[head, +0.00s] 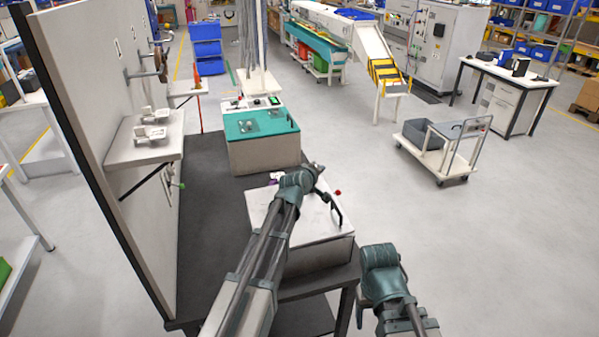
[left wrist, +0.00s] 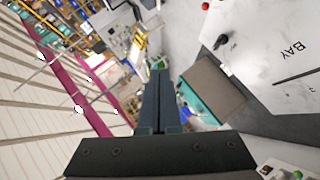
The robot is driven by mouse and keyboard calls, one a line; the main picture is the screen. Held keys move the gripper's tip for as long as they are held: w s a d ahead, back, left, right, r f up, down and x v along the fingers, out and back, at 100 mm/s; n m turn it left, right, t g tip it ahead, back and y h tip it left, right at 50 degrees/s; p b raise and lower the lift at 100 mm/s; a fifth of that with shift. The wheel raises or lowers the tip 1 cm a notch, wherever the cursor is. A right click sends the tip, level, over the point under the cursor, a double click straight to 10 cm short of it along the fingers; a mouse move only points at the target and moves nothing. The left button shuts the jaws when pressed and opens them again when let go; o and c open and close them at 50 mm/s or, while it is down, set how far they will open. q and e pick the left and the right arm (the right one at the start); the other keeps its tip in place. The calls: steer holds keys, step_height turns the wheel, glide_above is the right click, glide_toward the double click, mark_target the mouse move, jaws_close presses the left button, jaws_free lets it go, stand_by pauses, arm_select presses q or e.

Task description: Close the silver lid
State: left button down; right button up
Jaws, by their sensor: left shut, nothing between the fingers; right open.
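The silver lid (head: 278,222) is the pale top of the box on the near part of the dark table. It looks roughly flat over the box; whether a gap remains is hidden by my left arm. The lid also fills the upper right of the left wrist view (left wrist: 275,55), with "BAY" lettering. My left gripper (head: 317,169) is over the lid's far side; its fingers are together and empty in the left wrist view (left wrist: 160,100). My right gripper (head: 380,272) is open and empty, right of the box beyond the table's edge.
A teal-topped box (head: 262,155) stands behind the silver-lidded one. A tall pale panel (head: 95,120) with a shelf (head: 145,148) bounds the table's left side. A trolley (head: 440,150) stands on the floor to the right, with clear floor between.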

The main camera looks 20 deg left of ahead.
arm_select(q)
steer(key=m+g+y+b, duration=0.2)
steer(key=b, duration=0.4)
glide_above(346, 218)
steer(key=a, duration=0.3)
steer(key=f, duration=1.1)
steer(key=shift+s, duration=0.4)
steer(key=shift+m+g+y, duration=0.6)
steer(key=shift+g+y, duration=0.3)
steer(key=d+f+b, duration=0.1)
steer(key=f+b, duration=0.2)
steer(key=w+f+b, duration=0.1)
steer(key=f+b, duration=0.2)
steer(key=f, duration=0.1)
steer(key=d+f+b, duration=0.1)
steer(key=f+b, duration=0.2)
steer(key=f, duration=0.1)
steer(key=shift+w+d, duration=0.25)
steer(key=shift+d, duration=0.1)
steer(key=shift+d+f+b, duration=0.1)
steer(key=shift+f+b, duration=0.5)
steer(key=shift+f, duration=0.15)
steer(key=shift+s+b, duration=0.15)
steer(key=shift+b, duration=0.2)
steer(key=shift+s+d+f, duration=0.1)
steer(key=shift+d, duration=0.05)
